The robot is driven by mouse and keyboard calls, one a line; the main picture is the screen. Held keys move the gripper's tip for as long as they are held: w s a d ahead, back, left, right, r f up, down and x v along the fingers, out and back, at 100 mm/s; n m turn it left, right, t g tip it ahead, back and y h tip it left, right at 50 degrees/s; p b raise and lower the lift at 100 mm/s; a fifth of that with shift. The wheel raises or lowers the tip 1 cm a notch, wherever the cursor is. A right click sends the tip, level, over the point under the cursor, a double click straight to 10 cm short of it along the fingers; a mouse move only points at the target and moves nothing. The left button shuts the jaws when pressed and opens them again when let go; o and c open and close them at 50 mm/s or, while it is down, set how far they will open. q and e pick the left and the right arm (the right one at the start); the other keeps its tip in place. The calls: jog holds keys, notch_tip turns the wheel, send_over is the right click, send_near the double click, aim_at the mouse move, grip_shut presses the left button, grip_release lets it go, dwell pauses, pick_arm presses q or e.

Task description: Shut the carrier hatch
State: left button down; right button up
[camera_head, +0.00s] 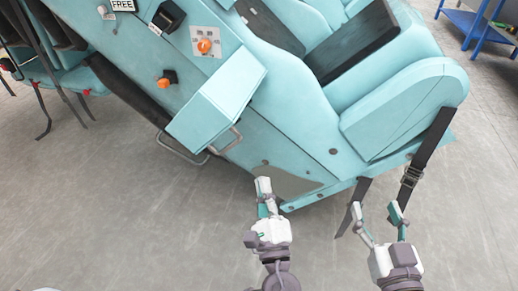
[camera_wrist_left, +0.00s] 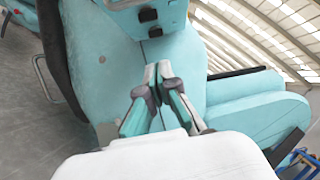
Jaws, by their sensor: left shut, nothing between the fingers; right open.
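A teal box-like flap (camera_head: 215,105), which looks like the carrier hatch, sticks out from the side of the teal coaster car (camera_head: 300,130). Metal bar handles (camera_head: 227,141) show by its lower edge. My left gripper (camera_head: 263,184) is shut and empty, below and right of the flap, in front of a grey patch (camera_head: 290,183) low on the car; I cannot tell whether it touches. In the left wrist view its closed fingers (camera_wrist_left: 158,78) point at teal car surfaces. My right gripper (camera_head: 376,224) is open and empty, below the seat end near hanging straps.
Black straps (camera_head: 425,150) hang from the seat end at right. An orange knob (camera_head: 204,46) and an orange button (camera_head: 166,80) sit on the car's side. A blue frame (camera_head: 480,25) stands at top right.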

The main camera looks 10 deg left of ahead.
pick_arm(q)
jog(key=w+a+r+y, duration=0.1)
jog(key=w+a+r, duration=0.3)
jog(key=a+r, duration=0.2)
jog(key=shift+w, duration=0.15)
pick_arm(e)
jog(key=shift+d+f, duration=0.15)
jog(key=shift+f, duration=0.1)
pick_arm(q)
jog(key=shift+r, duration=0.15)
pick_arm(e)
jog(key=shift+s, duration=0.1)
